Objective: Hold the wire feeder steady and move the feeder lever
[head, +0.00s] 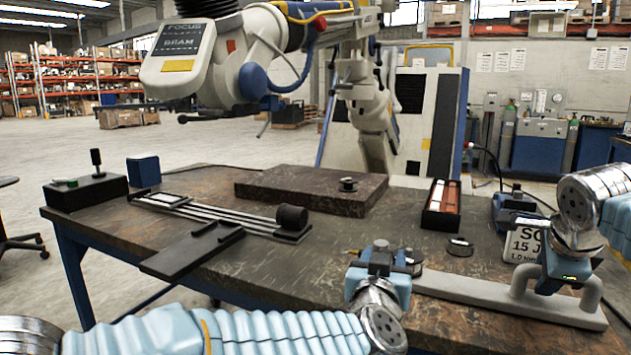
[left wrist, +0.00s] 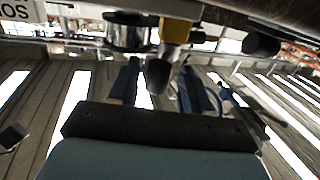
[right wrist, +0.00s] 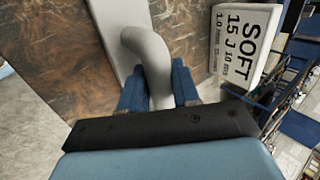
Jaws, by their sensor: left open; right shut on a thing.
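My right gripper (head: 549,262) is shut on a grey curved handle (head: 516,284) of a long pale grey bar, probably part of the wire feeder, at the table's right front. The right wrist view shows the handle (right wrist: 152,58) between the fingers (right wrist: 160,88). My left gripper (head: 381,250) is open at the bar's left end, beside a dark round part (head: 413,262). In the left wrist view, a dark rounded tip with a yellow collar (left wrist: 158,74), likely the feeder lever, shows between the spread fingers (left wrist: 158,92). I cannot tell whether they touch it.
A white lettered box (head: 524,243) stands behind the bar. A shiny cylinder (left wrist: 128,32) is near my left fingers. A narrow tray (head: 441,208), a dark slab (head: 300,190), a slotted rail fixture (head: 205,212) and a joystick box (head: 88,190) sit elsewhere on the brown table.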

